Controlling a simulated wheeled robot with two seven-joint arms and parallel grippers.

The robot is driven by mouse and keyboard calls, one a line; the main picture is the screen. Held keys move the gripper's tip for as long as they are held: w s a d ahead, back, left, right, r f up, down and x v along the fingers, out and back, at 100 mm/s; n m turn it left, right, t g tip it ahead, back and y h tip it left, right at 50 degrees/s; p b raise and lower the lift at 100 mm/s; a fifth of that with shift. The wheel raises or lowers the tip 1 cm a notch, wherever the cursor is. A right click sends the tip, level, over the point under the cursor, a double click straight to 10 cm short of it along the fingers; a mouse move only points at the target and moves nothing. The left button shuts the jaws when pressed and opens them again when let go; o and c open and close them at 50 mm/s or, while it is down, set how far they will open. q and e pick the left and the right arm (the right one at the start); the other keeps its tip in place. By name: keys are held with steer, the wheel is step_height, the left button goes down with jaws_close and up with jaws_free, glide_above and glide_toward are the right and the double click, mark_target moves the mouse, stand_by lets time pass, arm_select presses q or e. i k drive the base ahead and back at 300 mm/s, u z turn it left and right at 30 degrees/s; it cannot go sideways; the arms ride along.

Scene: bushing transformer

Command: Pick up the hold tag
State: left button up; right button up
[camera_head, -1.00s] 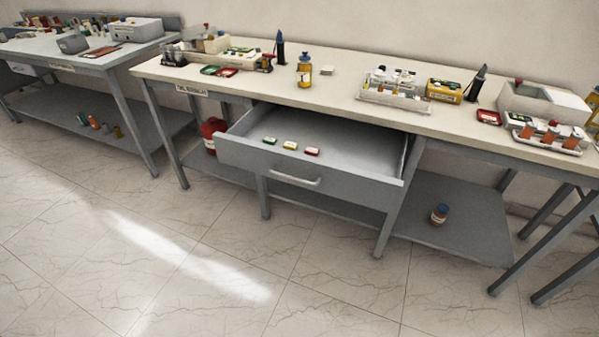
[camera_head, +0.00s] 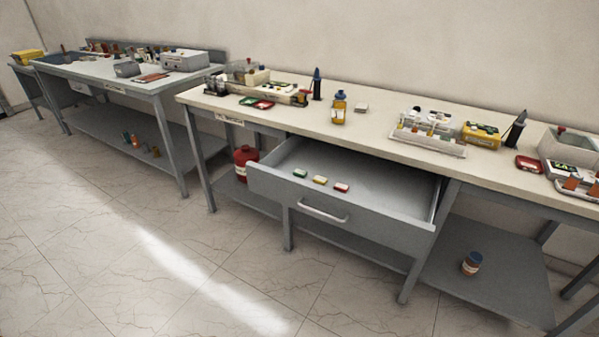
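Three small tags lie in a row inside the open drawer (camera_head: 395,196), near its front wall: a green tag (camera_head: 300,173), a yellow tag (camera_head: 320,180) and a red tag (camera_head: 341,188). Any lettering on them is too small to read, so I cannot tell which is the hold tag. Neither of my grippers is in view.
The drawer juts out from under the cream workbench (camera_head: 380,135), which carries bottles, racks and boxes. Another bench (camera_head: 130,82) stands left. The floor in front (camera_head: 130,270) is clear.

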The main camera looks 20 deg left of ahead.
mark_target(342, 188)
steer(key=u, duration=0.4)
steer(key=i, duration=0.45)
steer(key=u, duration=0.7)
steer(key=i, duration=1.4)
steer(key=z, duration=0.55)
